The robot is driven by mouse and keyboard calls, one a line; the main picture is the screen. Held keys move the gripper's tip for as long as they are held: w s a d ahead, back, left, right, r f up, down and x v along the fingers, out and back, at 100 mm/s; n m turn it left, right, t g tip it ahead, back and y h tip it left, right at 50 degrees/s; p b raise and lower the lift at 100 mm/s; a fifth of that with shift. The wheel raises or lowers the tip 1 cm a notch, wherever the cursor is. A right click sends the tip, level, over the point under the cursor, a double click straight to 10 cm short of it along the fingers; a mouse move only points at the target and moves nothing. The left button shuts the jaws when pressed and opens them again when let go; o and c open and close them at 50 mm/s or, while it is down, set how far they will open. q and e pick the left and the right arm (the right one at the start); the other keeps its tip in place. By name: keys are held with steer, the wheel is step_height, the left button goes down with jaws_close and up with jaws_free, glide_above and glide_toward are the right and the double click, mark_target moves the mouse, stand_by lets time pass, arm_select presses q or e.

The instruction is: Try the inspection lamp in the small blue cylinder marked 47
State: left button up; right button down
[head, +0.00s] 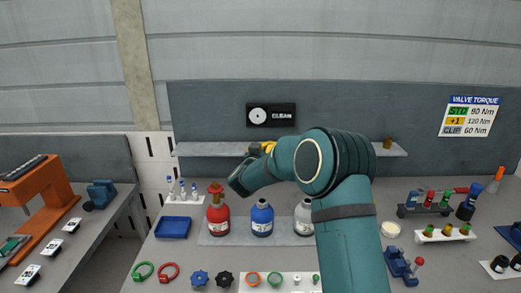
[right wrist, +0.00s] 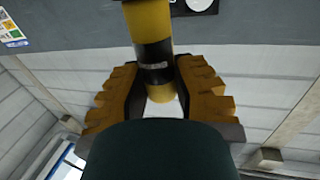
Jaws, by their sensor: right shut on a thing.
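My right gripper (right wrist: 158,72) is shut on a yellow and black rod-shaped thing, probably the inspection lamp (right wrist: 152,45), in the right wrist view. In the head view the gripper (head: 257,149) is raised in front of the back shelf, mostly hidden by my forearm, with only some yellow showing. A blue cylinder (head: 262,219) stands upright on a grey mat, between a red cylinder (head: 217,215) and a white one (head: 304,217). Its label is too small to read. The gripper is above and behind it, apart from it. My left gripper is not in view.
The red cylinder has a valve on top. A blue tray (head: 173,227) lies at left. Rings and knobs lie in front. Racks of small fittings (head: 430,205) stand at right. My arm hides part of the bench. An orange machine (head: 45,200) stands on the left bench.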

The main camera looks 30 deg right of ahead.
steer(key=shift+w+f+b, duration=0.1)
steer(key=shift+f+b, duration=1.65)
steer(key=shift+f, duration=1)
steer(key=shift+f+b, duration=2)
steer(key=shift+f, duration=0.7)
steer(key=shift+r+p, duration=3.35)
steer(key=shift+r, duration=1.65)
